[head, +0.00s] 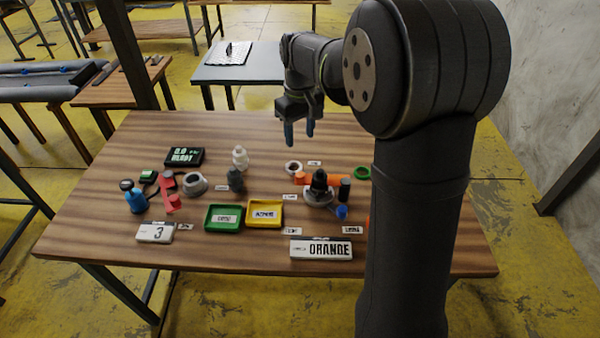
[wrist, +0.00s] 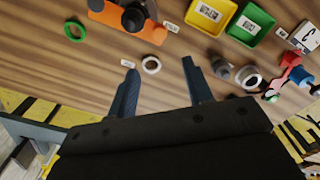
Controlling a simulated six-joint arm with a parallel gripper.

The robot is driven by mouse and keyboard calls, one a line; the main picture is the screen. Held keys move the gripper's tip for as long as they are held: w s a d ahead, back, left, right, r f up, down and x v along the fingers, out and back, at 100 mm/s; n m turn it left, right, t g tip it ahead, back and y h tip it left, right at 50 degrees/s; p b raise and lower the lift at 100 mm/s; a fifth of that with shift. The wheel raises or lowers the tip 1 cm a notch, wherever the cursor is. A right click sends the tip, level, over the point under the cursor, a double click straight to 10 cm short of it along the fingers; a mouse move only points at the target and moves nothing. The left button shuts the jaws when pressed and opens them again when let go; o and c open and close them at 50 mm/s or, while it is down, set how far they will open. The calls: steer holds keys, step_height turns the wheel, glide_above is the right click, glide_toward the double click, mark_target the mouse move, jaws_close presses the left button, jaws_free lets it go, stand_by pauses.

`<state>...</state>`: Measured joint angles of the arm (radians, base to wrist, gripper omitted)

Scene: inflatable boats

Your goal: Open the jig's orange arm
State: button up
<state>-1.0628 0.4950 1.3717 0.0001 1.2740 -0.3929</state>
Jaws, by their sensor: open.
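The jig (head: 318,199) stands on the right part of the wooden table, with a round grey base and a dark upright part. Its orange arm (head: 312,180) lies low along the jig's far side; it also shows at the top of the wrist view (wrist: 107,15). The dark part hides some of it, so I cannot tell how far it is swung. My gripper (head: 299,137) is open and empty above the table's far edge, apart from the jig. Both fingers also show in the wrist view (wrist: 159,68), pointing toward the table.
A white ring (head: 293,168) lies between my gripper and the jig. A green ring (head: 362,172) lies right of it. Green (head: 209,226) and yellow (head: 264,223) trays, a blue bottle (head: 135,200) and an ORANGE sign (head: 321,249) stand around. The table's far strip is clear.

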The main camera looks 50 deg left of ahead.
mark_target(300, 174)
step_height(300, 174, down, 15)
steer(key=shift+r, duration=0.2)
jaws_close()
